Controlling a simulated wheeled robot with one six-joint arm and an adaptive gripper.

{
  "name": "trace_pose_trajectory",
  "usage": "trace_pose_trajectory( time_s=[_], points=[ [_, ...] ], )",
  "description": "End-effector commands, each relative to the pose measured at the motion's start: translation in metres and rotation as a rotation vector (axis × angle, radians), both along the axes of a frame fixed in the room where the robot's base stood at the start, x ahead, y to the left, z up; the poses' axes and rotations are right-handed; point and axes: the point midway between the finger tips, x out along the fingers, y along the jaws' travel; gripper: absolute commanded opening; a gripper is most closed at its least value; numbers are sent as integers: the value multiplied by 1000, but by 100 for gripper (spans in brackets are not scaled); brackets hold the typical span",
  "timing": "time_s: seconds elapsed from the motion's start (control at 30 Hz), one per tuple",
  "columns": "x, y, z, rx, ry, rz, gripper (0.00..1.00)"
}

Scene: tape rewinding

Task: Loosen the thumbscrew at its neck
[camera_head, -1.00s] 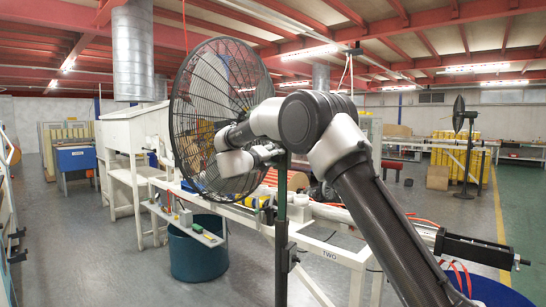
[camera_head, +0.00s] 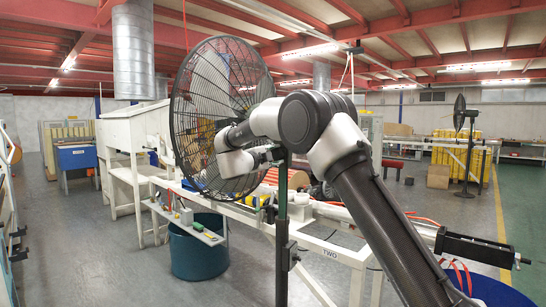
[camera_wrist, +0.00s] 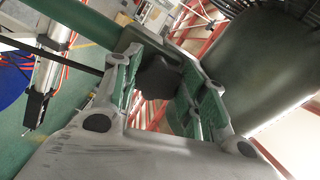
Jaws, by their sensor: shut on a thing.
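The pedestal fan (camera_head: 210,120) stands upright in the head view, with a round dark wire guard and a dark green pole (camera_head: 281,235). My gripper (camera_head: 268,154) is at the neck behind the guard, where my arm partly hides it. In the wrist view, the dark thumbscrew knob (camera_wrist: 160,76) sits between the two green-padded fingers of my gripper (camera_wrist: 156,84), which is shut on it. The dark green fan housing (camera_wrist: 245,65) fills the area right of the fingers. The green pole (camera_wrist: 75,22) runs along the upper left. The screw's thread is hidden.
A white workbench (camera_head: 325,250) stands close behind the pole. A teal bin (camera_head: 198,250) is on the floor at left, and a blue drum (camera_head: 490,292) is at lower right. A second fan (camera_head: 460,120) stands far right. Grey floor is free at left.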

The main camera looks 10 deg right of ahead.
Motion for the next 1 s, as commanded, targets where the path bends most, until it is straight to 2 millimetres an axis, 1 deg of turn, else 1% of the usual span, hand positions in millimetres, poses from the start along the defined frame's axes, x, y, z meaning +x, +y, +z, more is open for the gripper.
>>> trace_pose_trajectory(
  time_s=[0.2, 0.4, 0.6, 1.0],
  points=[
    [0, 1, -2, -107, 98, 3, 19],
    [0, 1, -3, -170, 154, 3, 19],
    [0, 1, -3, -199, 181, 2, 19],
    [0, 1, -3, -204, 186, 3, 19]
  ],
)
